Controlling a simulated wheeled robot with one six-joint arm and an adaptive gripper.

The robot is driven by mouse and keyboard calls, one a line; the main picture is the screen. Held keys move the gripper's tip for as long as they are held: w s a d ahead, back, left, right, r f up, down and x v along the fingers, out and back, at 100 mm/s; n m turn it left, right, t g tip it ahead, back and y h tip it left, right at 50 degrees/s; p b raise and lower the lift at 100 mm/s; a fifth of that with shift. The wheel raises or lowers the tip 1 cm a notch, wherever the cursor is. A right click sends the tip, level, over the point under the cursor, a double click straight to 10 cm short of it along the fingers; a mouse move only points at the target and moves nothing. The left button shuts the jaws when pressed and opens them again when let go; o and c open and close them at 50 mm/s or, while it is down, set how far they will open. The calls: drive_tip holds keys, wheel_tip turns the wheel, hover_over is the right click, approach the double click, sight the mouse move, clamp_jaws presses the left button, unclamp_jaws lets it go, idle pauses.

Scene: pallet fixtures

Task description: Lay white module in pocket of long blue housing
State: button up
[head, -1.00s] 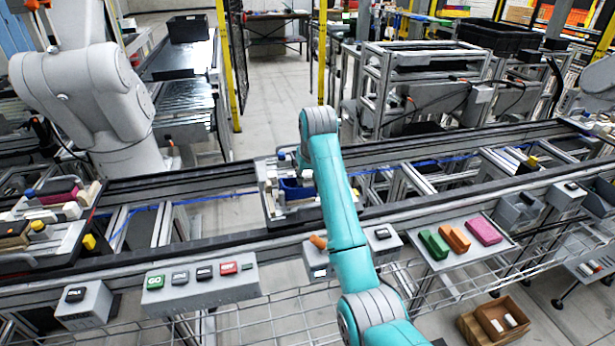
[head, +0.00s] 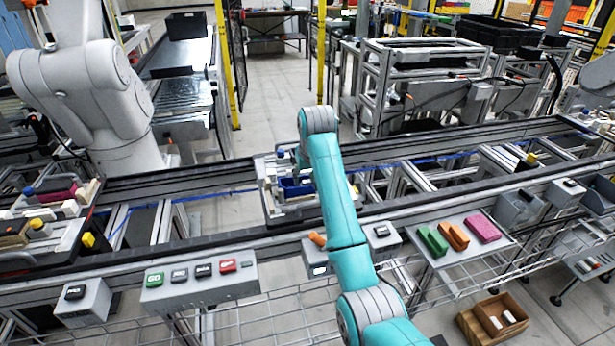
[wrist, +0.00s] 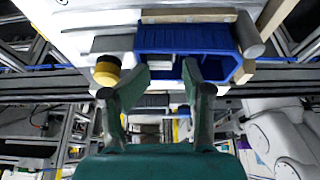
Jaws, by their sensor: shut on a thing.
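The long blue housing (head: 296,188) sits on a grey pallet on the conveyor, partly hidden behind my arm in the head view. In the wrist view the blue housing (wrist: 215,40) lies just beyond my fingertips, with its pocket facing me. My gripper (wrist: 163,70) has its two fingers spread apart around a pale piece, which looks like the white module (wrist: 160,62). The piece is at the housing's pocket. Whether it rests on the pocket floor cannot be told. The head view mostly hides the gripper behind the arm.
A yellow-and-black knob (wrist: 107,70) stands close to the left finger in the wrist view. Wooden strips (wrist: 190,15) border the housing. In the head view, a button box (head: 200,285) and a tray with green, orange and pink blocks (head: 460,245) stand in front of the conveyor.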

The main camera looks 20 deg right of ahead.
drive_tip(key=shift+r, duration=1.35)
drive_tip(key=shift+o, duration=0.2)
drive_tip(key=o, duration=0.5)
drive_tip(key=v, duration=0.7)
drive_tip(key=shift+r, duration=0.15)
drive_tip(key=shift+s+a, duration=0.1)
